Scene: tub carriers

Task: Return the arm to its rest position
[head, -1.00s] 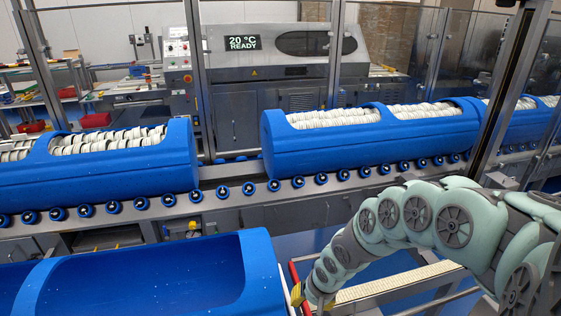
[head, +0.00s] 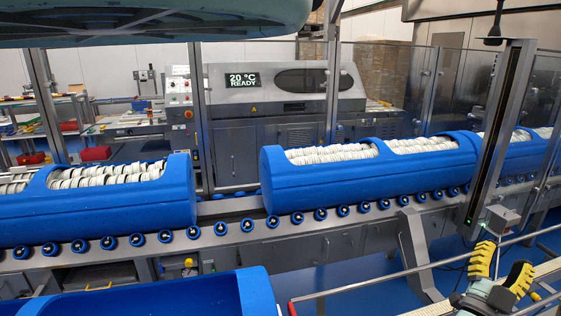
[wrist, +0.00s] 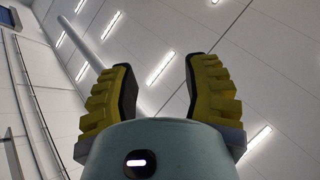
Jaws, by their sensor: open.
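My gripper (head: 500,268) shows at the lower right of the head view, with its two yellow ridged fingers pointing up and spread apart. In the wrist view my gripper (wrist: 158,95) is also open, with nothing between the fingers and only the ceiling beyond them. A pale green part of my own arm crosses the top left of the head view, close to the camera.
Blue tub carriers (head: 370,187) filled with white items stand on a roller conveyor (head: 330,222). An empty blue tub (head: 190,298) is at the lower left. A metal post (head: 492,140) and a rail (head: 360,287) stand near my gripper. A grey machine (head: 280,95) is behind.

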